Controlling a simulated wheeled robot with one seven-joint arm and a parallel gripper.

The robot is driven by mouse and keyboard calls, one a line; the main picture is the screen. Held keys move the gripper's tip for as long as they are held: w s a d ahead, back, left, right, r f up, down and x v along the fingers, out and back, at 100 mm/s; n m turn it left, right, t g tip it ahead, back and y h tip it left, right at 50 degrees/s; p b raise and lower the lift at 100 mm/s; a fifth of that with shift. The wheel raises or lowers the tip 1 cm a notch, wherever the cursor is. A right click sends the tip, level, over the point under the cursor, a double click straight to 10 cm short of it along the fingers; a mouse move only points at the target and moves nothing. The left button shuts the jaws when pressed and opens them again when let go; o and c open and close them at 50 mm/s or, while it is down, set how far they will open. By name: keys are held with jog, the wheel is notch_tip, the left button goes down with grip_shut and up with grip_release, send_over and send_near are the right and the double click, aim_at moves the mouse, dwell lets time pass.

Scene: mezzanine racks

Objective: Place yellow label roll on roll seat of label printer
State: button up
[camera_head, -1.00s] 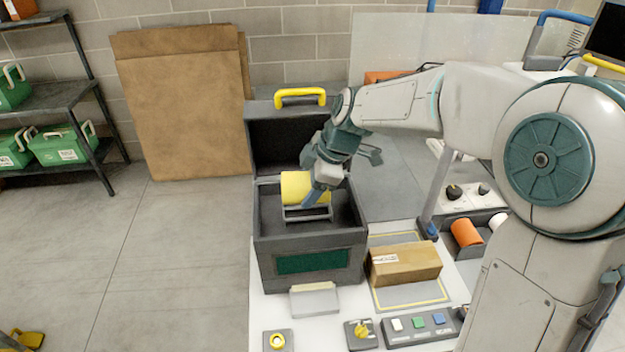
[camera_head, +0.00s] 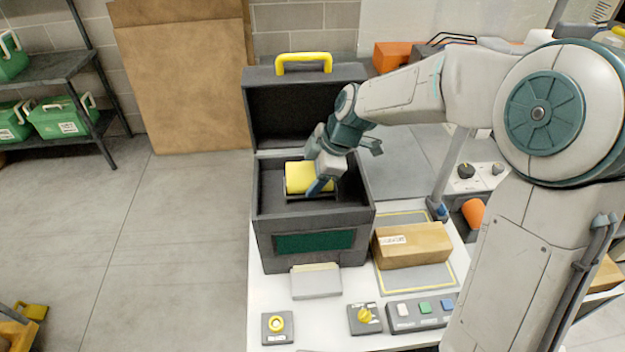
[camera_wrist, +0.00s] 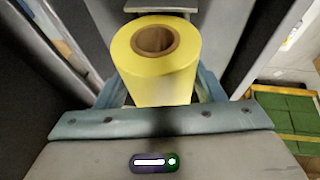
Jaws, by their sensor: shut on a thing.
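The label printer (camera_head: 312,258) is a dark grey box on the white bench, with its lid (camera_head: 300,75) raised and a yellow handle on top. The yellow label roll (camera_head: 300,178) is inside the open printer, lying on its side at the roll seat (camera_head: 296,197). My gripper (camera_head: 317,184) reaches into the box from the right and is shut on the roll. In the wrist view the roll (camera_wrist: 160,75) sits between my fingers, its brown core showing. Whether the roll rests fully on the seat cannot be told; my fingers hide part of the seat.
A cardboard box (camera_head: 415,247) lies right of the printer on a yellow-edged pad. A button panel (camera_head: 422,311), a yellow knob box (camera_head: 365,318) and a yellow button box (camera_head: 278,327) line the front edge. An orange roll (camera_head: 474,212) is at the right.

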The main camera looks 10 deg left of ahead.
jog(key=shift+f, duration=0.35)
jog(key=o, duration=0.7)
jog(key=shift+f, duration=0.15)
jog(key=o, duration=0.4)
jog(key=shift+r, duration=0.2)
